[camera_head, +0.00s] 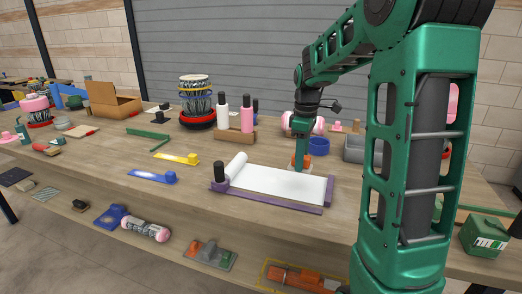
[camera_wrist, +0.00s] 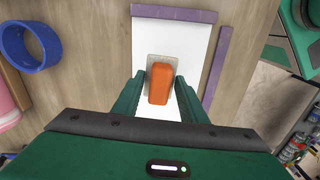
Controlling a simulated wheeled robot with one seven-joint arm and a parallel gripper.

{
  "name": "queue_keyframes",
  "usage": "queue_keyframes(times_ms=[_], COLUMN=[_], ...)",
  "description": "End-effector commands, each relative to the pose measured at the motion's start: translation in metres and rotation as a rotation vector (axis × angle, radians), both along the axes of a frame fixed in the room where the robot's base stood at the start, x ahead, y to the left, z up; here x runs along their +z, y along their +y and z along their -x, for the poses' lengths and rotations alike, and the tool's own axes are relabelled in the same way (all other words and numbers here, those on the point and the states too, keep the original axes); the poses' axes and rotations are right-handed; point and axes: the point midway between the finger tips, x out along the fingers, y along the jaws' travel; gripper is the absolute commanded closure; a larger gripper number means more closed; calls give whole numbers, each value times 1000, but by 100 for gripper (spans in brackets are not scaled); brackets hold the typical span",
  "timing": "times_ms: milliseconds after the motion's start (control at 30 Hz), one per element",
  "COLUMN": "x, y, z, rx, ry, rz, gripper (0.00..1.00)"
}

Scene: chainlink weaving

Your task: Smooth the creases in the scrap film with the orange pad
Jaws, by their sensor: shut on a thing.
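The white scrap film (camera_head: 270,183) lies flat on the table inside a purple frame (camera_head: 268,203), with a rolled part (camera_head: 236,166) at its left end. It also shows as a white sheet in the wrist view (camera_wrist: 172,36). The orange pad (camera_wrist: 160,84), with a grey plate under it, is between the fingers of my gripper (camera_wrist: 158,88). My gripper is shut on it, over the film near its right part in the head view (camera_head: 300,162). I cannot tell whether the plate touches the film. No creases can be made out.
A blue ring (camera_head: 318,146) and a grey bin (camera_head: 355,149) stand behind and right of the film. Bottles on a wooden block (camera_head: 234,136) stand behind it. Blue (camera_head: 153,176) and yellow (camera_head: 177,158) tools lie to the left. Bare table lies in front.

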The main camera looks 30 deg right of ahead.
Motion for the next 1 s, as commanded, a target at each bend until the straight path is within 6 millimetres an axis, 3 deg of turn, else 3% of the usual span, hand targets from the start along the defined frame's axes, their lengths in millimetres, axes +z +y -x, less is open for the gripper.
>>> queue_keyframes(times_ms=[333, 1000], x=[25, 27], y=[7, 12], z=[-2, -5], rx=[10, 15], ry=[-1, 0], rz=[0, 0], gripper=[86, 86])
